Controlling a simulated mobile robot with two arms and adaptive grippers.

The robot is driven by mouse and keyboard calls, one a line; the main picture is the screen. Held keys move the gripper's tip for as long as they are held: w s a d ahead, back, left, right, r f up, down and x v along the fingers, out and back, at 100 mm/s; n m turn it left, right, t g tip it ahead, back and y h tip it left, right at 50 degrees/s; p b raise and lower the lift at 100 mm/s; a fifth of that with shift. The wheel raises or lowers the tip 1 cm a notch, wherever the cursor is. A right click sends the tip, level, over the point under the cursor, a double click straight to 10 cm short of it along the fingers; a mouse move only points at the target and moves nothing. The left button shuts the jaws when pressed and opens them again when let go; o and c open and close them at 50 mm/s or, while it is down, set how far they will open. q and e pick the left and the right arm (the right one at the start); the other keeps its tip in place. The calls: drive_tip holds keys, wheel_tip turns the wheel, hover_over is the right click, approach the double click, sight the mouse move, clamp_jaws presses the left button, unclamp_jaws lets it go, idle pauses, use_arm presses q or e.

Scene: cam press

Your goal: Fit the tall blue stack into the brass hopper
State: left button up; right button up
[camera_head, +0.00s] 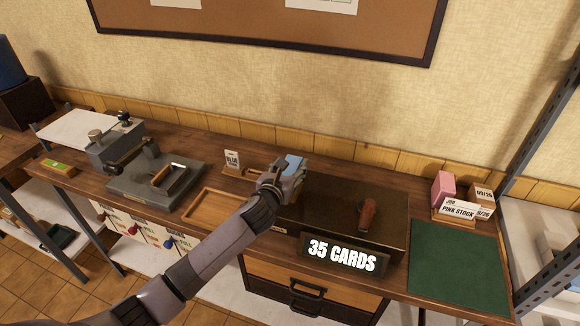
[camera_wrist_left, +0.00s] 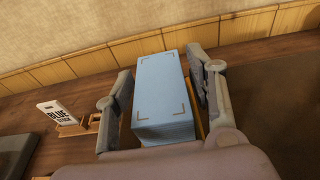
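The blue stack (camera_wrist_left: 163,95) has a pale blue top card with corner marks, and layered card edges show at its near end. In the head view it shows as a small blue patch (camera_head: 295,162) at my left gripper (camera_head: 287,174). In the left wrist view the gripper's fingers (camera_wrist_left: 160,88) stand on both sides of the stack, with narrow gaps, so it looks open around it. Brass (camera_wrist_left: 201,121) shows along the stack's right side, perhaps part of the hopper; the rest is hidden by the stack and gripper. My right gripper is out of view.
A "35 CARDS" display (camera_head: 342,255) fronts a dark box (camera_head: 335,215) with a brown handle (camera_head: 367,214). A BLUE sign (camera_head: 232,160) stands left of the gripper. Further left are a wooden tray (camera_head: 207,206) and grey press (camera_head: 150,180). Right are a pink stack (camera_head: 443,187) and green mat (camera_head: 455,260).

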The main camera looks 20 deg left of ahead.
use_arm(q)
drive_tip(key=shift+o, duration=0.5)
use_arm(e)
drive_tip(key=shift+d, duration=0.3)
use_arm(q)
drive_tip(key=shift+r, duration=0.2)
drive_tip(key=shift+s, duration=0.35)
drive_tip(key=b+v, duration=0.1)
drive_tip(key=v, duration=1)
drive_tip(key=shift+s, duration=0.15)
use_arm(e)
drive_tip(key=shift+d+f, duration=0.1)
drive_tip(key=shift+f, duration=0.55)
